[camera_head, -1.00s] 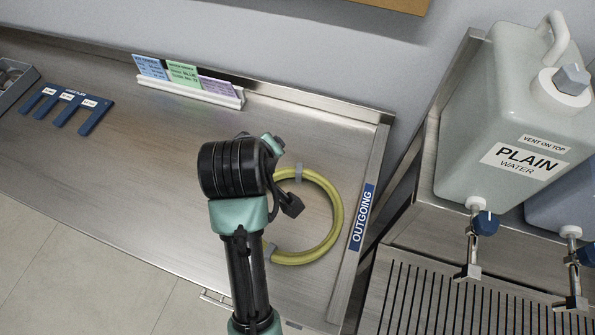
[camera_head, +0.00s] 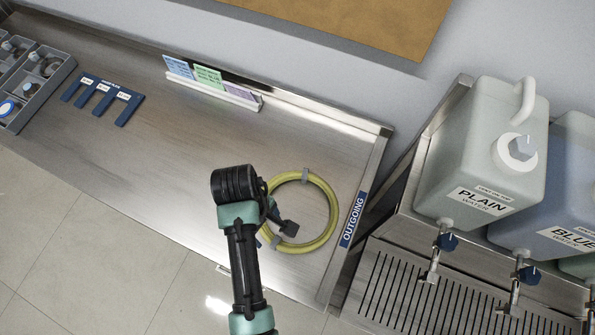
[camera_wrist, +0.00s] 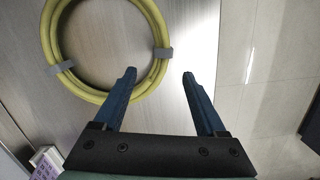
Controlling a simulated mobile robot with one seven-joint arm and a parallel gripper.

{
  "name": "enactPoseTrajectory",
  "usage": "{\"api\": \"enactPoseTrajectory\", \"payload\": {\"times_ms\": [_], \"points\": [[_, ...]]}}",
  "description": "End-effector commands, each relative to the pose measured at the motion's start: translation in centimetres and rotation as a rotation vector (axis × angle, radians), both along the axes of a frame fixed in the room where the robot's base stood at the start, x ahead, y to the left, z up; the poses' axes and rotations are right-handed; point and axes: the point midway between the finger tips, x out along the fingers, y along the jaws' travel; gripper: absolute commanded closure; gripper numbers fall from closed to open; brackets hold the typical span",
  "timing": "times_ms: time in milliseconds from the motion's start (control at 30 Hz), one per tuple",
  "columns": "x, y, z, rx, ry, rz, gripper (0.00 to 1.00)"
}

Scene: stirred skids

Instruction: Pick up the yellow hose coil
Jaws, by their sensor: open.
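The yellow hose coil (camera_head: 329,199) lies flat on the steel bench at its right end, beside the blue OUTGOING label. Grey ties bind it. My arm hides its left part in the head view. In the wrist view the coil (camera_wrist: 56,72) is at the upper left, and its lower right edge with a grey tie is close to the left finger. In the head view the gripper (camera_head: 284,222) is mostly hidden behind my wrist, over the coil's left side.
The steel bench (camera_head: 150,150) is clear left of the coil. A card holder (camera_head: 215,92) stands at its back edge, with a blue slotted plate (camera_head: 103,98) and a grey tray (camera_head: 38,92) farther left. Water containers (camera_head: 475,150) stand at right above a grated drain (camera_head: 420,295).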

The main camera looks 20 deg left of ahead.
Motion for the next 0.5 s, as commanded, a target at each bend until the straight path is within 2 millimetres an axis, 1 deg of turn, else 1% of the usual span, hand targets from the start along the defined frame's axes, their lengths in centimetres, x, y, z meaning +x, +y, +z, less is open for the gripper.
{"api": "enactPoseTrajectory", "payload": {"times_ms": [33,100,267,500], "points": [[-0.1,-0.1,-0.7,-0.001,0.002,0.0,0.26],[-0.1,-0.2,-1.3,0.0,0.001,0.0,0.26],[-0.1,-0.4,-2.1,0.0,0.001,0.0,0.26],[-0.1,-1.2,-5.3,0.0,0.001,0.0,0.26]]}}
